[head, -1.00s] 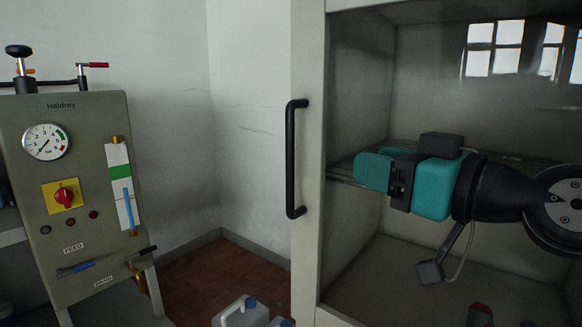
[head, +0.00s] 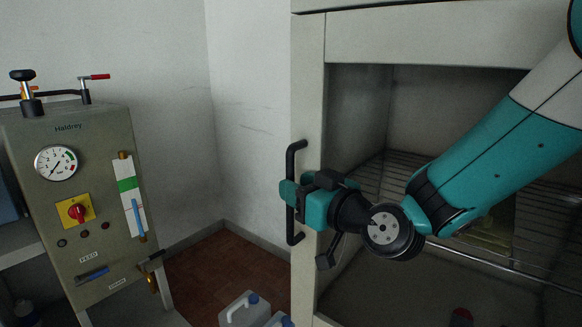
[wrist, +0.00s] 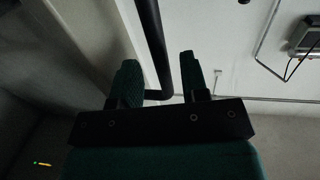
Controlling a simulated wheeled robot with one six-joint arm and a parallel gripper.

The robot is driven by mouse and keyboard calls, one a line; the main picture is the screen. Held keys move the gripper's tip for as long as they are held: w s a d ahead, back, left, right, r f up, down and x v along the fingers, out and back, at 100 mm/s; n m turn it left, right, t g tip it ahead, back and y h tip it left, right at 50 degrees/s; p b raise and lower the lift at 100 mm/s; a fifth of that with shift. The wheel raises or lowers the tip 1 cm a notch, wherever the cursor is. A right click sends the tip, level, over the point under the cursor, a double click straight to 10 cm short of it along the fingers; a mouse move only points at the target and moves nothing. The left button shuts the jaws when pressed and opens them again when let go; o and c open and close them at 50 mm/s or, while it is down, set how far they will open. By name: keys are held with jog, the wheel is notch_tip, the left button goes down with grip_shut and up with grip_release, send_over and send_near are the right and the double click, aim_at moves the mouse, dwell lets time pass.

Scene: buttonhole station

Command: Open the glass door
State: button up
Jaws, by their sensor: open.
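The glass door (head: 308,110) has a pale frame and stands closed on a cabinet at the right in the head view. Its black vertical bar handle (head: 291,160) is on the left side of the frame. My gripper (head: 289,191) is at the middle of the handle and partly hides it. In the wrist view, the handle (wrist: 153,45) runs down between the two teal fingers of my gripper (wrist: 160,80). The fingers are open, with a gap on either side of the bar.
A grey panel (head: 95,205) with a gauge and red knob stands at the left. Wire shelves (head: 380,180) show behind the glass.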

jog(key=shift+x, duration=1.3)
grip_shut()
